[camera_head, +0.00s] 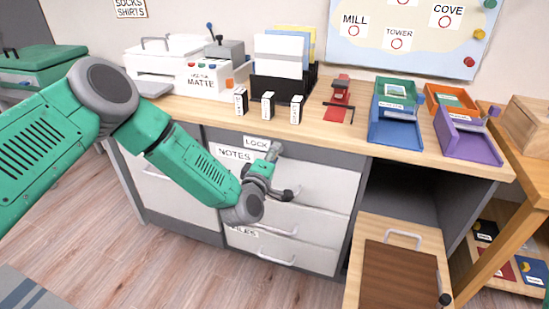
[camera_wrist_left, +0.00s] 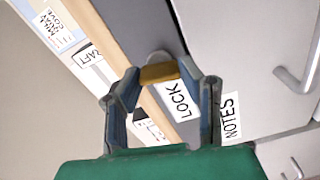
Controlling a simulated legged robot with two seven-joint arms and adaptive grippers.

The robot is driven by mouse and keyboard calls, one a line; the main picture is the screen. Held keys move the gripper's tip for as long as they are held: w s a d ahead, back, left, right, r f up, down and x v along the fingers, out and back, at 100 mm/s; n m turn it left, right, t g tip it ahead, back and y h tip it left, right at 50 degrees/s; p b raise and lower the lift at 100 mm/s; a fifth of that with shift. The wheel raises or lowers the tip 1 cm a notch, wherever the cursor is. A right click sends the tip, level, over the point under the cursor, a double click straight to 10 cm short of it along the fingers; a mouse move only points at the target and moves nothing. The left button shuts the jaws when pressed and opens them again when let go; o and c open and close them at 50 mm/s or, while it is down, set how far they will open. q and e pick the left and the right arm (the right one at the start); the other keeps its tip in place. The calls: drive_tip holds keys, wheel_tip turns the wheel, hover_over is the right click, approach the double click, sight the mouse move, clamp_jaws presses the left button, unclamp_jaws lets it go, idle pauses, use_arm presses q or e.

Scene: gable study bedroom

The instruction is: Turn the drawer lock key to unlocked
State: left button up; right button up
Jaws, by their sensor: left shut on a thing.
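The lock sits at the top of the white drawer unit under the desk, by a LOCK label (camera_head: 256,143); this label also shows in the left wrist view (camera_wrist_left: 178,100). The brass-coloured key (camera_wrist_left: 159,73) shows in the left wrist view, between the fingertips of my left gripper (camera_head: 274,151), which is shut on it. In the head view the gripper hides the key. The top drawer (camera_head: 312,178), with a NOTES label (camera_head: 234,155), looks closed. My right gripper is not in view.
The desk top (camera_head: 214,109) overhangs close above the lock. It carries a printer (camera_head: 165,55), a red stapler-like tool (camera_head: 338,98), a blue tray (camera_head: 396,127) and a purple tray (camera_head: 468,143). A wooden piece with a brown panel (camera_head: 398,277) stands out at lower right.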

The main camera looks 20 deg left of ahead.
use_arm(q)
drive_tip(key=shift+s+f+n+b, duration=0.1)
drive_tip(key=shift+f+n+b, duration=0.35)
drive_tip(key=shift+n, duration=0.65)
drive_tip(key=o, duration=1.1)
drive_tip(key=shift+a+r, duration=0.1)
drive_tip(key=shift+r, duration=0.05)
drive_tip(key=s, duration=1.2)
drive_tip(key=shift+a, duration=0.25)
